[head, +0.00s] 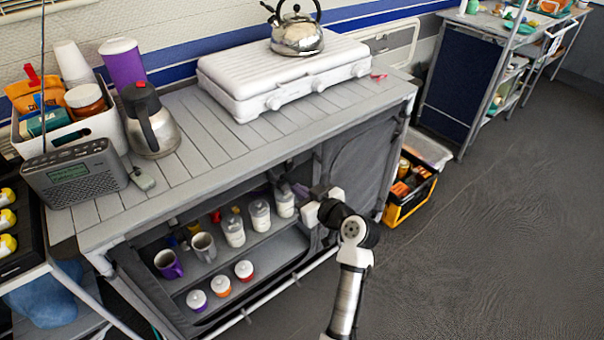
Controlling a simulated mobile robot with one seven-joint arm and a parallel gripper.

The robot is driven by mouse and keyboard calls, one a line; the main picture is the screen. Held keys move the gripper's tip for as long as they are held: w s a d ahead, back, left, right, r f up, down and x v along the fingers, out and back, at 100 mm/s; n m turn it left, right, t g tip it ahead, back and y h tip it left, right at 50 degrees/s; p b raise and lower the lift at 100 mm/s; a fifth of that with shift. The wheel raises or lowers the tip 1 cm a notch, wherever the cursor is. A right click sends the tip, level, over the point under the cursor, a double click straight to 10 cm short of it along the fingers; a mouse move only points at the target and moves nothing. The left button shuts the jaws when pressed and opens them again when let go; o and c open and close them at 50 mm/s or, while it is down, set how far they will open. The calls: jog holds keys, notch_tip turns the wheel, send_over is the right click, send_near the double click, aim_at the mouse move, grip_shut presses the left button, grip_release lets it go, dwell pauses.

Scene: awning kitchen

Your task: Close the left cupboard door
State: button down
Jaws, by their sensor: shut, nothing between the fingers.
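The grey fabric cupboard (360,165) stands under a slatted worktop. Its left compartment is open, showing mugs and jars on two shelf levels. I cannot clearly make out the left door panel itself. The right compartment is covered by a grey panel. My gripper (298,190) is at the right side of the left opening, near the middle divider. Its fingers are shut and empty, small and partly lost against the dark interior. I cannot tell whether they touch the cupboard.
A purple mug (168,264), a grey mug (203,246) and several lidded jars (232,230) stand inside the left compartment. The worktop holds a white stove (285,75) with a kettle (297,36), a jug (150,125) and a radio (75,172). A yellow-black crate (405,203) stands right; floor beyond is clear.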

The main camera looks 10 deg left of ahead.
jog(key=p, duration=0.2)
send_near(269, 171)
jog(key=r+x, duration=0.1)
jog(key=x, duration=0.2)
jog(key=shift+w+a+f, duration=0.5)
jog(key=shift+a+f, duration=0.05)
jog(key=shift+a, duration=0.05)
